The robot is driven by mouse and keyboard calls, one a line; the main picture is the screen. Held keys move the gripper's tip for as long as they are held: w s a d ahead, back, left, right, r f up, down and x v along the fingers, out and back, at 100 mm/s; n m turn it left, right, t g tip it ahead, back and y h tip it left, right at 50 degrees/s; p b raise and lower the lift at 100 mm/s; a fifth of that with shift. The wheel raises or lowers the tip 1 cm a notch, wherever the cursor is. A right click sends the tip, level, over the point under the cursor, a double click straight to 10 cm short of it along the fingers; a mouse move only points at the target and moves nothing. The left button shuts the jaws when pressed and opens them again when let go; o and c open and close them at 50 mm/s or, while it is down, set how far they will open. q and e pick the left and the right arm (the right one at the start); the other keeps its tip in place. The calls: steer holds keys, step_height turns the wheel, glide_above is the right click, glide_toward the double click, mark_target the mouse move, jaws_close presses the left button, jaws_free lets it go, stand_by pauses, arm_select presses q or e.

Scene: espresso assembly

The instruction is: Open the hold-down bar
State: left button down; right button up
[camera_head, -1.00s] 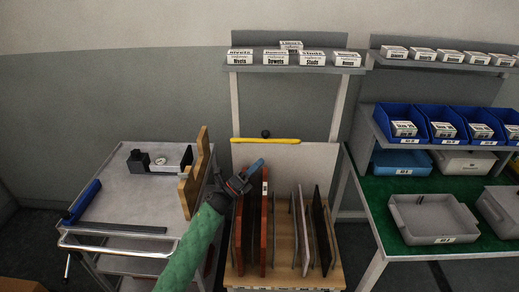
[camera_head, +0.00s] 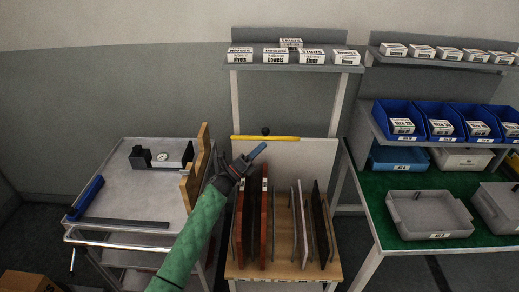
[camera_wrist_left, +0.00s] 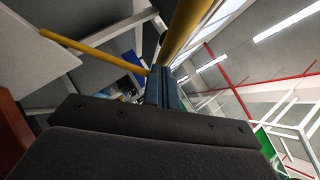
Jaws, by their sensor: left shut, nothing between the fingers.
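The yellow hold-down bar (camera_head: 280,138) lies level across the top front of the panel rack, with a small dark knob (camera_head: 265,131) above its middle. My left gripper (camera_head: 258,150) is shut and empty, its blue fingers pointing up and right just below the bar, left of its middle. In the left wrist view, yellow bar sections (camera_wrist_left: 95,50) show close to the blue fingers (camera_wrist_left: 160,88); I cannot tell whether they touch. My right gripper is not in view.
Brown and dark panels (camera_head: 264,215) stand upright in the wooden rack (camera_head: 285,268) below my gripper. A grey cart (camera_head: 120,190) with a tan notched board (camera_head: 198,168) stands to the left. A green bench (camera_head: 375,208) with grey trays stands to the right.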

arm_select(q)
steer(key=shift+r, duration=0.1)
steer(key=w+r, duration=0.1)
steer(key=w+r+n+y+p, duration=0.1)
steer(key=r, duration=0.1)
steer(key=w+r+n+p, duration=0.1)
steer(key=shift+r, duration=0.25)
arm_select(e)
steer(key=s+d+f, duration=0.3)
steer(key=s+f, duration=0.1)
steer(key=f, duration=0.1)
arm_select(q)
steer(key=w+r+n+y+b, duration=0.1)
steer(key=w+r+y, duration=0.1)
steer(key=w+r, duration=0.6)
steer(key=shift+w+r+n+t+b, duration=0.3)
steer(key=shift+w+r+n, duration=0.1)
steer(key=shift+w, duration=2.6)
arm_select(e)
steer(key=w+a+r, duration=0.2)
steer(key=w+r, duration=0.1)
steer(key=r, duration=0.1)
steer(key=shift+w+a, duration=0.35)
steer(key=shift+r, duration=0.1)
arm_select(q)
steer(key=shift+s+f, duration=0.1)
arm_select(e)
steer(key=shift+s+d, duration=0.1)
